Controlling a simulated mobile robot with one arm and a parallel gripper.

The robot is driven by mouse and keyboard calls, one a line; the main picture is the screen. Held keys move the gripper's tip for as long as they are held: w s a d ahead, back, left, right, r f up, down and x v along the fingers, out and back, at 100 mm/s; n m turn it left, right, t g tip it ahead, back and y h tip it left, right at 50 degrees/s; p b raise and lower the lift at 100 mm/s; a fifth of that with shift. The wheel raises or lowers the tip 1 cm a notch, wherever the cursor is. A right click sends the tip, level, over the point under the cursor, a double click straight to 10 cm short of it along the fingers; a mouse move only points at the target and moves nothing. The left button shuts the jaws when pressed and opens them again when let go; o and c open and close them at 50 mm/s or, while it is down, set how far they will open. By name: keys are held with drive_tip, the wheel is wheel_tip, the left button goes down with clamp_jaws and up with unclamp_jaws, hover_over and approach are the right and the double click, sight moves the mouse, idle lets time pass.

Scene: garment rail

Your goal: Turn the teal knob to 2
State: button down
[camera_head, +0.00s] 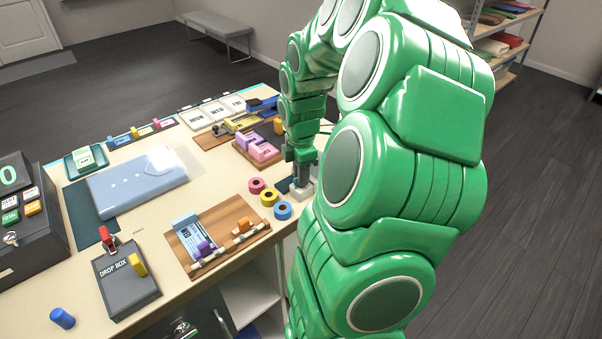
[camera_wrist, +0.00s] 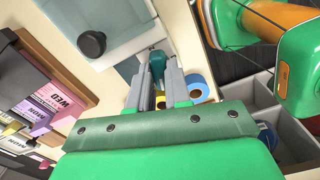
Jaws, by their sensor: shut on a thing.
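The teal knob (camera_wrist: 158,62) shows in the wrist view between the fingertips of my gripper (camera_wrist: 158,76). The two grey fingers are shut on it from either side. In the head view my gripper (camera_head: 301,184) points down at the right edge of the table, and I cannot make out the knob there. The scale and the number the knob points to are hidden or too small to read. A black round knob (camera_wrist: 91,44) stands apart to the left in the wrist view, on a pale panel.
Pink (camera_head: 257,186), yellow (camera_head: 269,198) and blue (camera_head: 283,210) tape rolls lie close to my gripper. A wooden board (camera_head: 215,222) with cards is in front of them. Pink blocks (camera_head: 258,147) sit behind. A drop box (camera_head: 128,283) stands at the front left.

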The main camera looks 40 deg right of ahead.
drive_tip(key=m, duration=0.3)
drive_tip(key=shift+m, duration=0.4)
drive_tip(key=m, duration=1.2)
drive_tip(key=shift+m, duration=0.3)
drive_tip(key=m, duration=0.4)
drive_tip(key=shift+m, duration=0.3)
drive_tip(key=m, duration=0.3)
drive_tip(key=shift+m, duration=0.3)
drive_tip(key=m, duration=0.4)
drive_tip(key=shift+m, duration=1.8)
